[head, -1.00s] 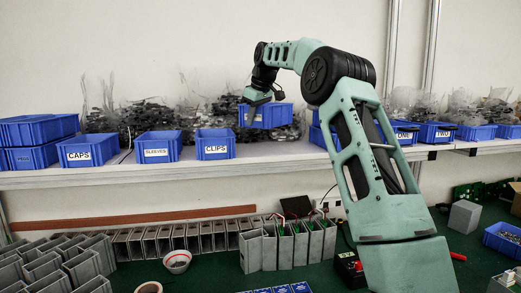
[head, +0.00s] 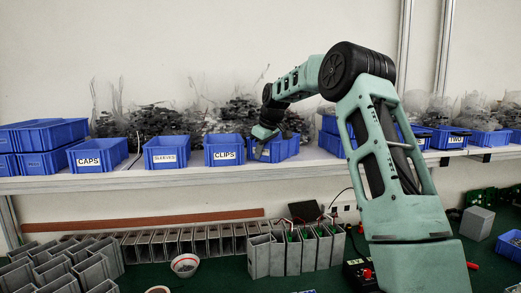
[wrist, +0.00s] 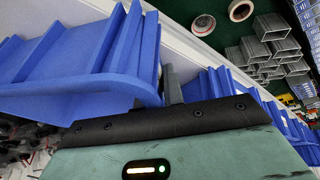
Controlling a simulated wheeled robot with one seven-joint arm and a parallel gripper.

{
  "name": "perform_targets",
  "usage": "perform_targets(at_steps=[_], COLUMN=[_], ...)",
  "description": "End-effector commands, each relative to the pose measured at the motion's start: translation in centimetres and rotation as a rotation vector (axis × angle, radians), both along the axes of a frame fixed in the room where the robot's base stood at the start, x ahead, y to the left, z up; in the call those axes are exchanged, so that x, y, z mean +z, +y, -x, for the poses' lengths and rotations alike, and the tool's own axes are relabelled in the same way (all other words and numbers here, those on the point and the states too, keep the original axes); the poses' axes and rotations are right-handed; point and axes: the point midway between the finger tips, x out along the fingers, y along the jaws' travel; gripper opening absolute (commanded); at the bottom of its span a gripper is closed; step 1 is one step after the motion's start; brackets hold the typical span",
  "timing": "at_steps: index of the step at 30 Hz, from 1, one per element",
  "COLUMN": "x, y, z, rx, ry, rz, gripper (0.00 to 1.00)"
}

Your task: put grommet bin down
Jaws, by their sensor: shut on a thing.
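The grommet bin (head: 284,150) is a blue open bin at the shelf, just right of the bin labelled CLIPS (head: 224,150). My gripper (head: 262,136) is shut on its front wall, and hides part of its front and label. The bin looks level and at shelf height; I cannot tell whether its base touches the shelf. In the wrist view the held bin (wrist: 75,65) fills the upper left, with its wall at my gripper (wrist: 170,85).
The white shelf (head: 190,178) carries blue bins labelled SLEEVES (head: 166,153) and CAPS (head: 97,156) to the left, and more bins to the right behind my arm. Bagged dark parts (head: 165,120) lie behind. Grey ducts (head: 200,240) stand on the green bench below.

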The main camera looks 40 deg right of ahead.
Motion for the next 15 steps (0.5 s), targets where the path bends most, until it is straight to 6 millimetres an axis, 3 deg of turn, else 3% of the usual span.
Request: perform_targets(at_steps=[9, 12, 15], x=[-0.29, -0.28, -0.27], y=[-0.03, -0.02, -0.02], z=[-0.04, -0.03, -0.02], rx=[-0.001, 0.000, 0.000], ry=[-0.001, -0.001, 0.000], rz=[0.002, 0.001, 0.001], gripper=[0.00, 0.32, 0.32])
